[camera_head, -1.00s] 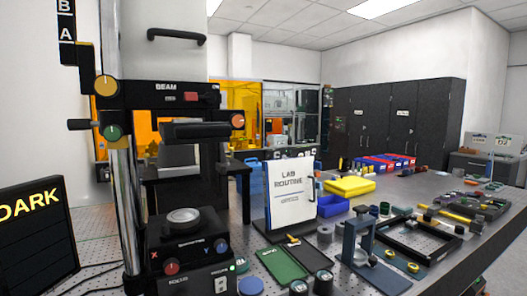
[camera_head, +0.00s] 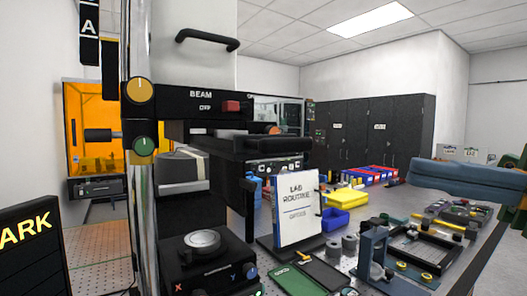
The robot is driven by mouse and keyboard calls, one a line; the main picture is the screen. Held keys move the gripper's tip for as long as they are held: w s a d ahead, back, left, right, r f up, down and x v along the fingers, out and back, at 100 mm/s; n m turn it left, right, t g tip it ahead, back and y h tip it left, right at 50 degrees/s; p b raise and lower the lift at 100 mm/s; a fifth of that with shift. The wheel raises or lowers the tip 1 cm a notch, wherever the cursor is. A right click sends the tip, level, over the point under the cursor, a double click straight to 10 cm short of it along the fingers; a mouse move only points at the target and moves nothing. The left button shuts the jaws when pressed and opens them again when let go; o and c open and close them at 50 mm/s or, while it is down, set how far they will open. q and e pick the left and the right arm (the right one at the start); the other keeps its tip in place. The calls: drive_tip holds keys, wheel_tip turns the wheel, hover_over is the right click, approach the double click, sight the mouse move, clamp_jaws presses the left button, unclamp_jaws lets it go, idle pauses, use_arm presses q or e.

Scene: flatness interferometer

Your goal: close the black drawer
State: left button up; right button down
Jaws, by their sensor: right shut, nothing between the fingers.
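The interferometer stands at the left, with a black beam bar (camera_head: 262,108) marked BEAM and a silver column (camera_head: 139,210). A black, flat, drawer-like part (camera_head: 270,146) juts out to the right below the beam bar. I take it for the black drawer, but cannot tell how far open it is. My right gripper (camera_head: 420,174), blue-grey, reaches in from the right edge above the bench. It is shut and empty, well apart from the black part. My left gripper is not in view.
A white LAB ROUTINE binder (camera_head: 296,212) stands in front of the black part. A blue-grey stand (camera_head: 374,252), yellow tray (camera_head: 347,199) and blue bin (camera_head: 334,219) are on the bench. Dark cabinets (camera_head: 365,130) stand behind.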

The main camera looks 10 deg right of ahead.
drive_tip(key=p, duration=0.5)
approach(281, 146)
drive_tip(key=x, duration=0.5)
drive_tip(key=shift+w+a, duration=0.15)
drive_tip(key=shift+w, duration=0.05)
drive_tip(key=shift+a, duration=0.1)
drive_tip(key=shift+s+a, duration=0.1)
